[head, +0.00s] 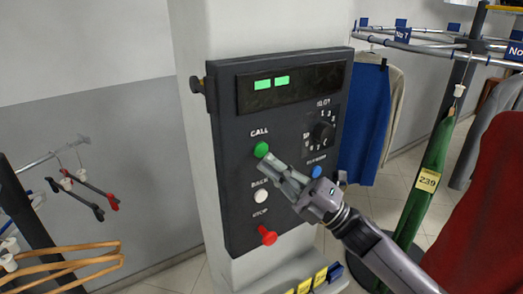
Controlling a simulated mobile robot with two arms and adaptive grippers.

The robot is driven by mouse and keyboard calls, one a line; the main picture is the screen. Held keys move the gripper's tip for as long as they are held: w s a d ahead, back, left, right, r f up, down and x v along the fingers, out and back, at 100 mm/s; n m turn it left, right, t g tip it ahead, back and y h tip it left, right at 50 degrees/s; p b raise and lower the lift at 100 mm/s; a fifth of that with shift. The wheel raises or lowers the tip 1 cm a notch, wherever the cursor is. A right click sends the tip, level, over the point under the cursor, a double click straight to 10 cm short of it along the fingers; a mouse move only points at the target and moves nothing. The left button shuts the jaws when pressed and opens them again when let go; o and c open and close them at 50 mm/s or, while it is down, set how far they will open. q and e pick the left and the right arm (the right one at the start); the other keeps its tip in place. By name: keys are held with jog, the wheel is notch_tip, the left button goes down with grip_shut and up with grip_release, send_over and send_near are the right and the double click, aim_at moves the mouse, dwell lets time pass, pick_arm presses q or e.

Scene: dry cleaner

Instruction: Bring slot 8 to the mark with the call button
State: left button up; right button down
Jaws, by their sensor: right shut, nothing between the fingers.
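The dark control panel (230,200) is fixed to a white pillar. Its green call button (261,150) is at the left under the word CALL. My right gripper (267,163) is shut and empty, with its tips just below and right of the call button; I cannot tell whether they touch it. The display (290,86) shows two green blocks. The conveyor rail (430,47) at the upper right carries a blue sign reading No 7 (402,34) and another sign (513,51) whose number is unclear. I cannot make out slot 8 or the mark. My left gripper is out of view.
The panel also has a white BACK button (261,196), a red STOP button (267,235), a blue button (316,171) and a dial (322,132). Garments hang at the right, one green with yellow tag 239 (427,180). Hangers (75,265) hang at the left.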

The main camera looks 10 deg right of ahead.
jog(key=s, duration=0.2)
jog(key=s+d, duration=0.1)
jog(key=s, duration=0.1)
jog(key=shift+s+d, duration=0.1)
jog(key=shift+d, duration=0.1)
dwell(0.4)
